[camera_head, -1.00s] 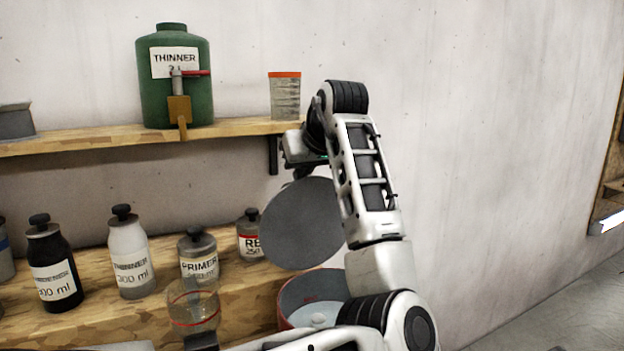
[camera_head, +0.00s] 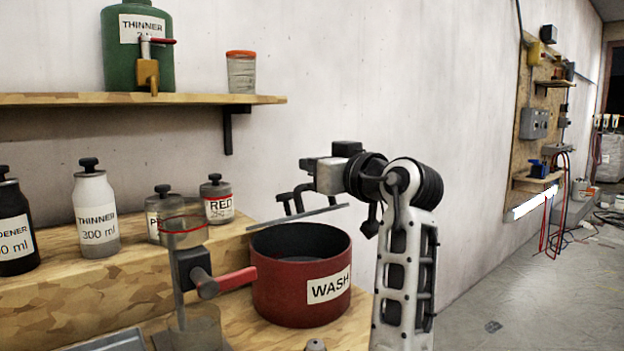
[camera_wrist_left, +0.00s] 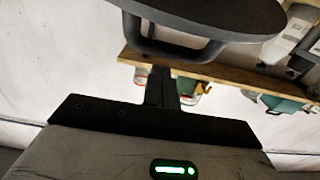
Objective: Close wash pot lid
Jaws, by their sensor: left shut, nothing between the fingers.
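The red wash pot (camera_head: 300,290) labelled WASH stands on the wooden bench, its dark inside showing through the open top. Its thin grey lid (camera_head: 300,216) is seen almost edge-on above the back of the rim, tilted with its left end lower. In the wrist view the lid (camera_wrist_left: 220,15) fills the top, with a dark loop handle (camera_wrist_left: 175,48) on it. My left gripper (camera_head: 291,202) is at the lid's handle side, above the pot. Its fingers (camera_wrist_left: 163,88) are shut and empty beside the handle; contact is unclear. My right gripper is not in view.
A cup stand with a red handle (camera_head: 230,281) stands close left of the pot. Several bottles, including white thinner (camera_head: 96,215) and a red-labelled jar (camera_head: 216,200), line the bench behind. A shelf (camera_head: 150,98) carries a green thinner container (camera_head: 138,55).

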